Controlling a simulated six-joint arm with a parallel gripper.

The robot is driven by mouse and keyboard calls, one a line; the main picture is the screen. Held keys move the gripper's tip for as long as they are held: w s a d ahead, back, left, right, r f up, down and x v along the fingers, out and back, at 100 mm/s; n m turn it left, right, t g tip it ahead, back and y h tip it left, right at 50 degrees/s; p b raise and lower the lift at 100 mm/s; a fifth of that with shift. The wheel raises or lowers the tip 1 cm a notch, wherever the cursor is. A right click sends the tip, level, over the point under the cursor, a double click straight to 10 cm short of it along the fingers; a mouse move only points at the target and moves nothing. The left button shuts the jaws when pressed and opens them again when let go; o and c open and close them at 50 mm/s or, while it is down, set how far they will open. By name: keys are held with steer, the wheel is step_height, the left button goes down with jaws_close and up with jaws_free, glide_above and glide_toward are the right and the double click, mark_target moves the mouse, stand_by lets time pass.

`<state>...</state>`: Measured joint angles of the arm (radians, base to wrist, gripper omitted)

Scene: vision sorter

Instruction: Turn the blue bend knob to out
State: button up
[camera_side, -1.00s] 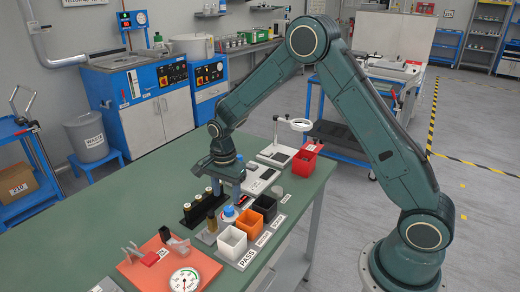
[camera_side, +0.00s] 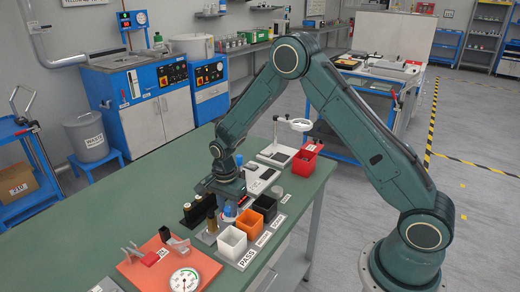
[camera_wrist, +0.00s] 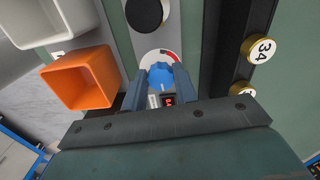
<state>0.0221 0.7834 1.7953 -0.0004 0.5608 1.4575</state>
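The blue knob (camera_wrist: 160,74) shows in the wrist view on a pale round dial with a red arc on its rim. In the side view the blue knob (camera_side: 228,211) is partly covered by my gripper (camera_side: 229,203), which is low over it. In the wrist view my gripper (camera_wrist: 161,84) has its two fingers spread, one on each side of the knob. I see no clear grip on it. The knob's pointer and any "out" label cannot be made out. A small red-lit display (camera_wrist: 168,100) shows between the fingers.
An orange bin (camera_wrist: 78,78) and a white bin (camera_side: 232,243) stand close beside the knob. A black bin (camera_side: 265,205) is farther back. A black rack (camera_side: 198,211) with gold-topped cylinders is on the other side. A black knob (camera_wrist: 146,12) lies beyond the blue one.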

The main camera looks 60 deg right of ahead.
steer(key=shift+c, duration=1.4)
